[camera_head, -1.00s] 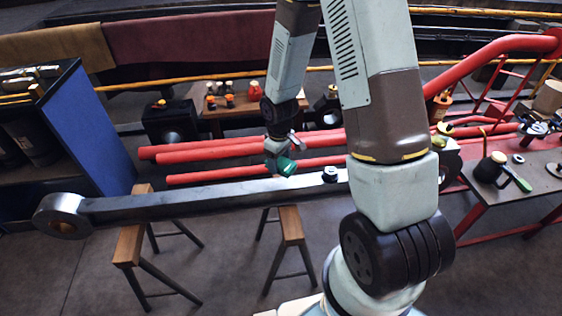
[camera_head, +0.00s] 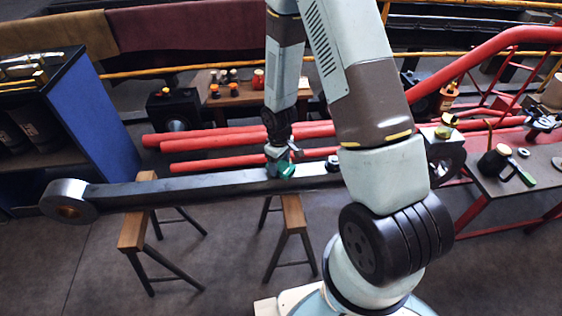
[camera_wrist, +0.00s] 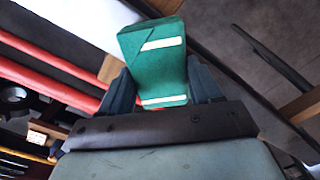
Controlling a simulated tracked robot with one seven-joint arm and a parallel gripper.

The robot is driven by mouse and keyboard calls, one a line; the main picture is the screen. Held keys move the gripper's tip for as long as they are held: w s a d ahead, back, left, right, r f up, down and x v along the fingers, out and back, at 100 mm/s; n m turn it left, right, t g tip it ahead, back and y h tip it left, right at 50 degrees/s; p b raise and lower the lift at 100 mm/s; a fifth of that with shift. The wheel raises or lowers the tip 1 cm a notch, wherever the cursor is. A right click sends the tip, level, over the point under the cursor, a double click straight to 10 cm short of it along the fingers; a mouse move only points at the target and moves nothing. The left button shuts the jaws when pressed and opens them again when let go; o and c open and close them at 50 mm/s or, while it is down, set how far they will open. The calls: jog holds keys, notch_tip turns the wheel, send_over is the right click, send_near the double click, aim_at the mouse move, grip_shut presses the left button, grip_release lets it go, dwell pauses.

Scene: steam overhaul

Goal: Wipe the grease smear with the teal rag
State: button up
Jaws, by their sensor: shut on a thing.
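My gripper (camera_head: 281,160) is shut on the teal rag (camera_head: 283,171), a folded teal pad with pale stripes. In the wrist view the rag (camera_wrist: 154,60) sits between the two dark fingers. In the head view the rag is at the top of the long steel rod (camera_head: 190,187), right of its middle; I cannot tell whether it touches. The rod lies across wooden-topped trestles, with a round eye at its left end. I cannot make out a grease smear; the rag and my arm cover part of the rod.
A small dark cap (camera_head: 333,162) stands on the rod just right of the rag. Red pipes (camera_head: 225,160) run behind the rod. Trestles (camera_head: 292,213) stand below. A grey bench (camera_head: 525,185) with tools is at right, a blue cabinet (camera_head: 92,110) at left.

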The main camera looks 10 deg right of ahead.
jog(key=shift+a+f, duration=0.25)
jog(key=shift+a, duration=0.95)
jog(key=shift+w+a+f, duration=0.1)
jog(key=shift+f, duration=0.15)
jog(key=shift+d+r, duration=0.15)
jog(key=shift+d, duration=1.8)
jog(key=shift+r, duration=0.65)
jog(key=shift+s+r, duration=0.2)
jog(key=shift+r, duration=3.05)
